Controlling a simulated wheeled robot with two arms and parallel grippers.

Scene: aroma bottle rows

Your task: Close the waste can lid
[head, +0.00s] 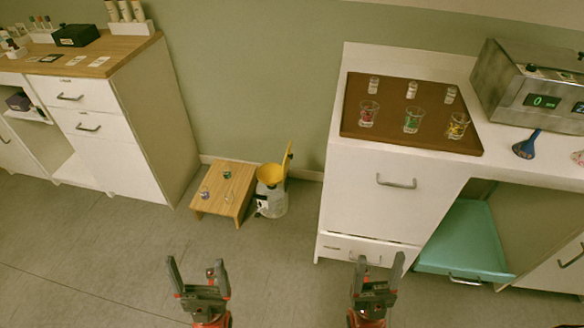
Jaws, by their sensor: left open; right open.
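The waste can (272,202) is a small pale bin with a yellow rim or liner (270,174). It stands on the floor by the wall, between a low wooden stool and the right-hand white cabinet. Its yellow lid (288,159) stands up on the right side of the can, so the can is open. My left gripper (192,262) is open and empty, low in the picture, in front and to the left of the can. My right gripper (380,259) is open and empty, in front and to the right. Both are apart from the can.
The wooden stool (227,177) with small bottles stands left of the can. The white cabinet (375,192) on the right carries a brown tray (395,143) with glasses. A teal drawer (465,245) is pulled out at right. The floor (130,240) in front is clear.

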